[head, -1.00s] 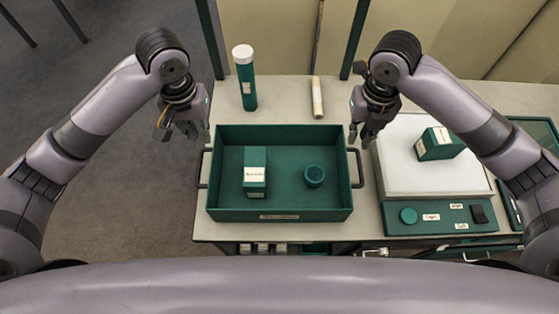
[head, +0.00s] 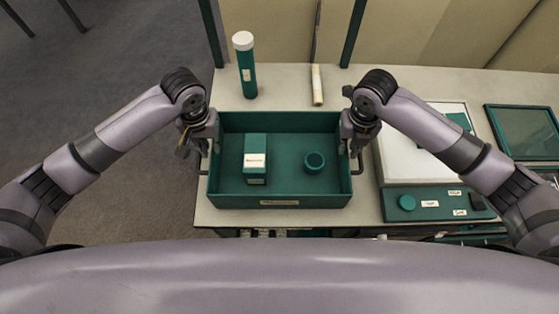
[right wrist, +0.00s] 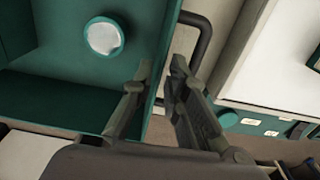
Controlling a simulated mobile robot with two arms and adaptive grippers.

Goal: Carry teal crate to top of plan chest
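The teal crate (head: 280,188) sits on the pale worktop with a dark handle at each end. Inside it are a teal box with a white label (head: 255,160) and a small round teal tub (head: 315,161). My left gripper (head: 209,150) is at the crate's left wall, fingers pointing down and apart. My right gripper (head: 350,150) is at the right wall. In the right wrist view, its open fingers (right wrist: 160,74) straddle the wall, one inside the crate and one between wall and handle (right wrist: 207,35). The plan chest top is not clearly identifiable.
A teal tube with a white cap (head: 246,70) and a pale roll (head: 317,84) stand and lie behind the crate. A white box (head: 407,165) and a teal board with a round disc (head: 407,202) are close on the right. A teal tray (head: 524,132) lies further right.

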